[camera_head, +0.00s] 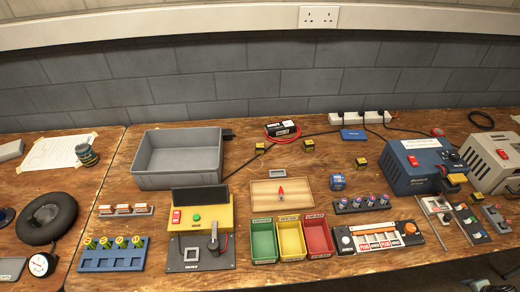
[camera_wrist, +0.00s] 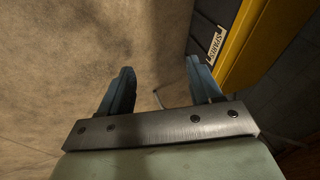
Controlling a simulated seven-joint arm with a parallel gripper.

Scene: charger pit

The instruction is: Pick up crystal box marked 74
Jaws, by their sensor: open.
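Several small dark boxes with yellow sides stand on the wooden bench in the head view: one box (camera_head: 260,148) left of centre, another box (camera_head: 308,146) near the back, a third box (camera_head: 361,163) beside the blue unit. No 74 is legible on any of them, so I cannot tell which one is marked so, or whether these are the crystal boxes. My gripper (camera_wrist: 160,88) shows in the wrist view, open, with nothing between its blue-grey fingers. It faces a beige surface, away from any box, and is out of the head view.
A yellow edge with a dark labelled strip (camera_wrist: 216,42) lies right of my fingers. On the bench are a grey bin (camera_head: 150,182), a yellow test station (camera_head: 218,215), green, yellow and red trays (camera_head: 305,259), a wooden tray (camera_head: 300,203) and a blue powered unit (camera_head: 420,180).

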